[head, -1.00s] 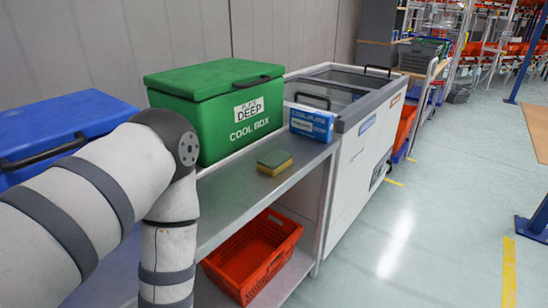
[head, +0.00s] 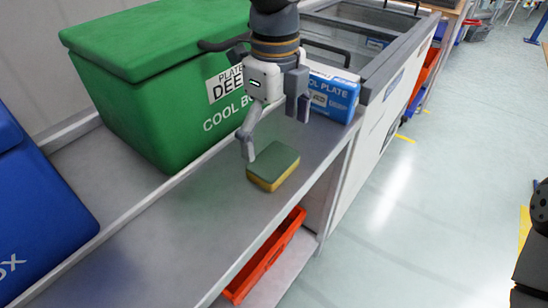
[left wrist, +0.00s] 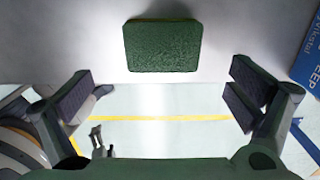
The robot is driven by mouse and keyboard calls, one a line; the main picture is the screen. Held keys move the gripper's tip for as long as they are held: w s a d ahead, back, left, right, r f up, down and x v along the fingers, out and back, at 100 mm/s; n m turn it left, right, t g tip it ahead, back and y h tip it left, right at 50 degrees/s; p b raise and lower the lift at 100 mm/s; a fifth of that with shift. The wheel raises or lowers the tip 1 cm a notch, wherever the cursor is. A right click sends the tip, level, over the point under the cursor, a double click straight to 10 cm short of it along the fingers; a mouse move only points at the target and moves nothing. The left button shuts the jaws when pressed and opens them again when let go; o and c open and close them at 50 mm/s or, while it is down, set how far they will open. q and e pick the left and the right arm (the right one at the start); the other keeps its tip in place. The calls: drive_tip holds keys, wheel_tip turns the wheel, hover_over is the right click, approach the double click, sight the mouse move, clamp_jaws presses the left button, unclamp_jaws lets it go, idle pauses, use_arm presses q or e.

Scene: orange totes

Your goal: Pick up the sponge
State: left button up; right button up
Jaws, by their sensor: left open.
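The sponge (head: 273,166), green on top and yellow below, lies flat on the grey metal shelf near its front edge. In the left wrist view its green top (left wrist: 162,46) shows at the upper middle, beyond the fingertips and between their lines. My left gripper (head: 276,130) is open and empty, above the shelf and a little behind the sponge in the head view. Its two fingers (left wrist: 158,95) are spread wide on either side in the left wrist view, apart from the sponge.
A green cool box (head: 165,90) stands behind the sponge, and a blue box (head: 358,92) stands to its right. A blue container (head: 38,210) is at the left. An orange tote (head: 262,262) sits on the lower shelf. The shelf front-left is clear.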

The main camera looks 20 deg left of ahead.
sight(273, 159)
use_arm(q)
drive_tip(key=f, duration=0.7)
drive_tip(key=shift+w+a, duration=0.2)
drive_tip(key=shift+c, duration=0.6)
drive_tip(key=c, duration=0.7)
